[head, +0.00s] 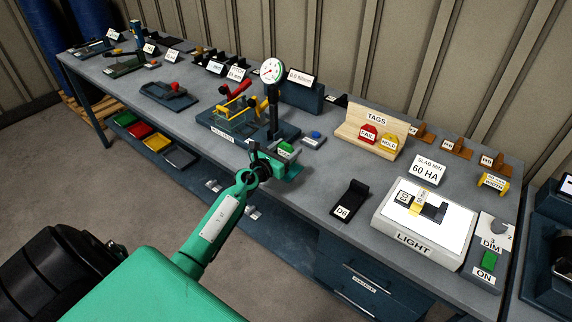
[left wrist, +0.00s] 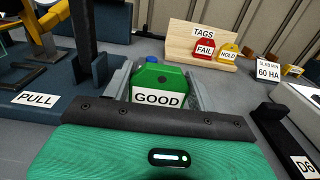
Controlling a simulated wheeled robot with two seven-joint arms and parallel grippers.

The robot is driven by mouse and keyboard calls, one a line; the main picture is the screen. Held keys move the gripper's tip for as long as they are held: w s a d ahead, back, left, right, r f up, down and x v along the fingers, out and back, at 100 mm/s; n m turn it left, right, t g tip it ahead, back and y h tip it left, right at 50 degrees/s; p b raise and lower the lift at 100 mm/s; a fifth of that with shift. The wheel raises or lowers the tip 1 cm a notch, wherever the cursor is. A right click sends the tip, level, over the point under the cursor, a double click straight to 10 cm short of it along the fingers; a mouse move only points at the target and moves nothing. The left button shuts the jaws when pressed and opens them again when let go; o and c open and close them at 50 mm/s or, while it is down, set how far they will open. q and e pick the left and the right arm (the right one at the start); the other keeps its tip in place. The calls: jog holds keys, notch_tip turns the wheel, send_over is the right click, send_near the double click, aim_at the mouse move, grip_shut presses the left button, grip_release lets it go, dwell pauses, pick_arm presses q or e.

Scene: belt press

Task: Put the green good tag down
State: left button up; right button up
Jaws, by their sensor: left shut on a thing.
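The green good tag (left wrist: 159,82) is in the left wrist view, upright with its white GOOD label facing the camera. My left gripper (left wrist: 160,92) is shut on it, with a grey finger on each side. In the head view the tag (head: 285,148) shows small and green at the end of my left arm, over the front part of the bench. My left gripper (head: 277,160) hides part of it there. I cannot tell whether the tag touches the bench top. My right gripper is not in view.
The wooden TAGS rack (head: 392,128) holds a red FAIL tag (head: 368,134) and a yellow HOLD tag (head: 389,143). A blue object (head: 316,134) lies close behind. A black D6 holder (head: 349,200) and a light box (head: 425,220) are right.

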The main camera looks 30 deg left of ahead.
pick_arm(q)
notch_tip(320, 180, down, 4)
jog(key=b, duration=0.2)
jog(key=shift+b, duration=0.3)
jog(key=shift+f, duration=0.1)
jog(key=shift+f, duration=0.15)
jog(key=o, duration=1)
